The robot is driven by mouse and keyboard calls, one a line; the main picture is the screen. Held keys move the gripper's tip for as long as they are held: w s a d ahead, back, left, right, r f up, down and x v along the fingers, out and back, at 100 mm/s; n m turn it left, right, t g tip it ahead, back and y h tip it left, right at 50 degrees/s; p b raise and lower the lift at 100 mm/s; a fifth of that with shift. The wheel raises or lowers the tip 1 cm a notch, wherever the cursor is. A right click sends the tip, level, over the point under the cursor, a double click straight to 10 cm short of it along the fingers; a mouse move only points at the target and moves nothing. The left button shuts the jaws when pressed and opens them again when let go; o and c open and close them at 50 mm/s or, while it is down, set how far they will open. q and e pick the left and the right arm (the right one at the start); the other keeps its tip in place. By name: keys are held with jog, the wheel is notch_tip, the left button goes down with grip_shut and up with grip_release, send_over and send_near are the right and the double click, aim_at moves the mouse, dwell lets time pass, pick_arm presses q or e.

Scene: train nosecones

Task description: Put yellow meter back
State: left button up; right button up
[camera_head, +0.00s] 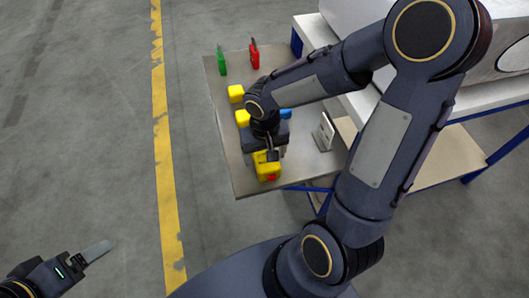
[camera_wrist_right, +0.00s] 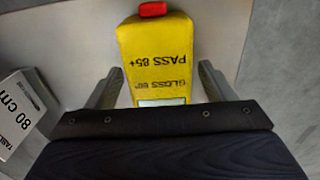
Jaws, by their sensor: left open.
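The yellow meter (camera_head: 267,168) lies near the front edge of the grey table, under my right gripper (camera_head: 271,156). In the right wrist view the meter (camera_wrist_right: 158,50) has a red button at its far end and upside-down print reading "PASS 85+" and "GLOSS 60". My right gripper (camera_wrist_right: 160,75) has its fingers spread on both sides of the meter, with narrow gaps showing. The gripper body hides the meter's near end. My left gripper (camera_head: 95,252) is open and empty over the floor at the lower left, far from the table.
Two more yellow objects (camera_head: 236,93) (camera_head: 243,118) and a blue one (camera_head: 286,113) stand farther back. A green (camera_head: 221,62) and a red tool (camera_head: 254,55) lie at the far edge. A white-topped bench (camera_head: 470,98) stands right.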

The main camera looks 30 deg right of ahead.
jog(key=shift+r, duration=0.2)
jog(key=shift+r+p, duration=0.3)
jog(key=shift+r, duration=0.05)
notch_tip(320, 180, up, 11)
jog(key=p, duration=0.1)
jog(key=s+r+t+y, duration=0.1)
jog(key=s+t+y, duration=0.1)
jog(key=s, duration=0.4)
jog(key=s+a+r+n+t+y, duration=0.1)
jog(key=s+r+t, duration=0.1)
jog(key=s, duration=0.3)
jog(key=shift+s+t+y, duration=0.35)
jog(key=shift+t+y, duration=0.05)
jog(key=shift+t, duration=0.4)
